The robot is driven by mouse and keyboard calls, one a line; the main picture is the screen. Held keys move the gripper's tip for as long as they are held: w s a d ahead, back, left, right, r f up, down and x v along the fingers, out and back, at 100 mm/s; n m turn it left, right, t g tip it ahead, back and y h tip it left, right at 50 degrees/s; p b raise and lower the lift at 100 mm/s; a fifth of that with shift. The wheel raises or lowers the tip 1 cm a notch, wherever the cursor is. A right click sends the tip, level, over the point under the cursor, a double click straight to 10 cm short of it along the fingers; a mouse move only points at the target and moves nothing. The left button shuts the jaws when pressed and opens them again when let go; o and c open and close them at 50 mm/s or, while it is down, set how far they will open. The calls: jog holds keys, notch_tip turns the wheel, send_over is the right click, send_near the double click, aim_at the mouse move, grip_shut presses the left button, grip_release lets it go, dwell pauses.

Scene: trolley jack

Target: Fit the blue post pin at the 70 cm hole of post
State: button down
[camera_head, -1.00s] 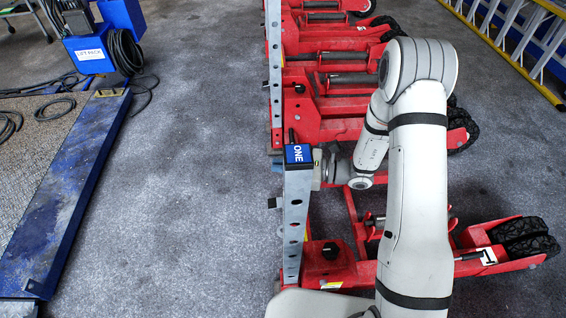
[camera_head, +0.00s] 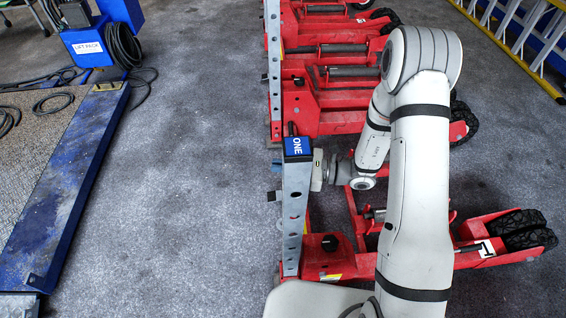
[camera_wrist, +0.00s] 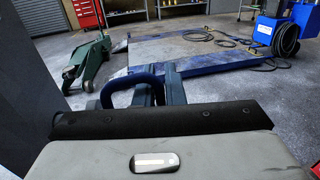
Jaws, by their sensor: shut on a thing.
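The grey post (camera_head: 293,215) with a row of round holes stands upright on the nearest red jack (camera_head: 328,250). Its blue cap (camera_head: 297,147) reads ONE. My gripper points left beside the post's upper part in the head view; the post hides most of its fingers there. In the wrist view my gripper (camera_wrist: 157,82) has its two dark fingers close together, shut on the blue pin (camera_wrist: 128,78). The pin's curved blue handle shows left of the fingers. The pin's shank and its place relative to any hole are hidden. I cannot read the hole heights.
More red jacks with posts (camera_head: 274,70) stand in a row behind. A blue-edged platform (camera_head: 70,190) lies at the left with a blue lift pack (camera_head: 90,50) and black hoses. Ladders (camera_head: 530,40) lie at the far right. The floor between platform and posts is clear.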

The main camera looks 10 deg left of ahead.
jog(key=shift+s+d, duration=0.2)
jog(key=shift+s, duration=0.5)
jog(key=shift+s+d, duration=0.15)
jog(key=shift+s, duration=0.5)
jog(key=c, duration=1.4)
grip_release()
jog(key=shift+c, duration=0.2)
jog(key=d, duration=0.7)
jog(key=shift+w+d, duration=0.2)
jog(key=shift+d, duration=0.2)
